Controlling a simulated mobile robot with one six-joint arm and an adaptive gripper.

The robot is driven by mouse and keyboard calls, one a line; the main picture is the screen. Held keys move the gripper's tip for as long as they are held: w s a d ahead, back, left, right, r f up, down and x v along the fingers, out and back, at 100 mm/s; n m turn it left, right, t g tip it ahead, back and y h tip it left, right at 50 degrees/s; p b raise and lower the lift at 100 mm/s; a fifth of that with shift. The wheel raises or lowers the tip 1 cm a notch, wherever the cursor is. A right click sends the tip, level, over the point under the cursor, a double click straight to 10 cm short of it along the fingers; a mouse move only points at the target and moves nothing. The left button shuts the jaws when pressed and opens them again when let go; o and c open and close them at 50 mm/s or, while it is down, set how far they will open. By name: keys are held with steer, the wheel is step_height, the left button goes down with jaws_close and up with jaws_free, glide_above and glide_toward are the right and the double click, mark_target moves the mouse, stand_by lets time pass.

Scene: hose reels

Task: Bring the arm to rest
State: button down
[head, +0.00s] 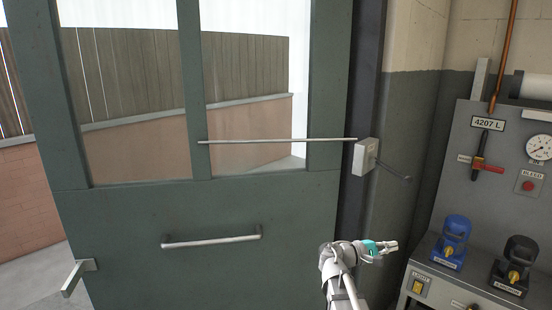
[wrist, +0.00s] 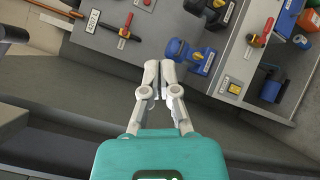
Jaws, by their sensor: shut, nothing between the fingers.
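My gripper (head: 391,246) is shut and empty at the end of my arm, low and right of centre in the head view. A blue device (wrist: 190,55) lies just beyond the fingers to the right in that picture. The gap between fingers and bench is hard to judge.
The grey panel (head: 490,205) carries a gauge (head: 539,147) and a red-handled valve (head: 480,160). Blue (head: 453,240) and black (head: 516,262) devices stand on the bench.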

steer(key=s+a+f+m+g+y+p, duration=0.1)
steer(key=s+a+f+m+y, duration=0.1)
steer(key=s+f+y, duration=0.3)
steer(key=s+a+f+m+g+y, duration=0.1)
steer(key=s+a+f+m+y, duration=0.15)
steer(key=f+y, duration=0.4)
steer(key=s+a+f+m+y, duration=0.1)
steer(key=s+a+f+y, duration=0.1)
steer(key=a, duration=0.4)
steer(key=s+a+f+m+g+y+p, duration=0.1)
steer(key=s+a+f+m+y, duration=0.1)
steer(key=s+a+f+y, duration=0.1)
steer(key=s+a+y, duration=0.1)
steer(key=a+y, duration=0.1)
steer(key=a, duration=0.1)
steer(key=shift+f, duration=0.25)
steer(key=shift+d, duration=0.1)
